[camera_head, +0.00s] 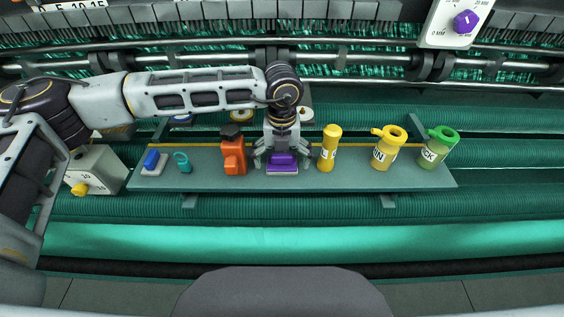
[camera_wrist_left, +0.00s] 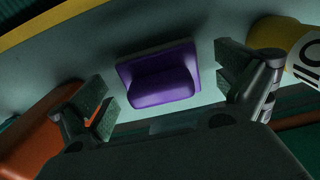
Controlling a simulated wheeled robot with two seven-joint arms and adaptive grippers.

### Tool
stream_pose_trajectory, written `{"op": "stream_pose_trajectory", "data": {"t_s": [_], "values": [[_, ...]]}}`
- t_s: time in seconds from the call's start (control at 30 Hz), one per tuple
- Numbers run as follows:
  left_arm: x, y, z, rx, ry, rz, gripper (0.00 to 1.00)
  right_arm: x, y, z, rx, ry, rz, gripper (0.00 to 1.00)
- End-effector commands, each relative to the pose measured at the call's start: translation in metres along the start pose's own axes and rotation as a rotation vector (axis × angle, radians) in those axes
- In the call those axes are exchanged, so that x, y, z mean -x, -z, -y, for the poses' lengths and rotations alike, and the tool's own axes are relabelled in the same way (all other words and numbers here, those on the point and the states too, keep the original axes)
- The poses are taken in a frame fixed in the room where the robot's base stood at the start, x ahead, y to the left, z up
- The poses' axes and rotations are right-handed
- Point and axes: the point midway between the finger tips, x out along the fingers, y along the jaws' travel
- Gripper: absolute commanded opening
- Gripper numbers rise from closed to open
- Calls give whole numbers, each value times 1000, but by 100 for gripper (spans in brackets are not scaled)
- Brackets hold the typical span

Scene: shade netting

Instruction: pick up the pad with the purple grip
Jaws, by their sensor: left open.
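The pad with the purple grip (camera_head: 282,162) lies on the grey-green shelf (camera_head: 340,182), near its middle. In the left wrist view the purple grip (camera_wrist_left: 160,82) shows on a flat base, between my open fingers and apart from both. My left gripper (camera_head: 282,160) points down over the pad, with one finger on each side of it; its fingers (camera_wrist_left: 168,95) also show in the wrist view with nothing between them but the pad. The wrist hides the area behind the pad. My right gripper is not in view.
An orange tool (camera_head: 234,158) stands close left of the gripper and a yellow bottle (camera_head: 329,148) close right. A blue-gripped pad (camera_head: 152,160) and a teal item (camera_head: 184,163) lie at left. Yellow (camera_head: 388,148) and green-capped (camera_head: 438,147) jars stand at right.

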Motion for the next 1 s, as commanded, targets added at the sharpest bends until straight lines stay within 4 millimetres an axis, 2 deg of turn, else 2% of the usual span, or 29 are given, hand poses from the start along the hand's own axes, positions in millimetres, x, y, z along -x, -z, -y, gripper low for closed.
{"op": "stream_pose_trajectory", "data": {"t_s": [0.07, 0.4, 0.77, 1.0], "values": [[0, 0, 0, 0, 0, 0, 96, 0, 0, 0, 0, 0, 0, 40], [0, 0, 0, 0, 0, 0, 52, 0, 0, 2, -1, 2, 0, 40], [4, 0, 0, 0, 1, 1, 51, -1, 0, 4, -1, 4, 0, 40], [23, -1, 0, 0, 1, 3, 51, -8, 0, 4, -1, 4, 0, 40]]}}
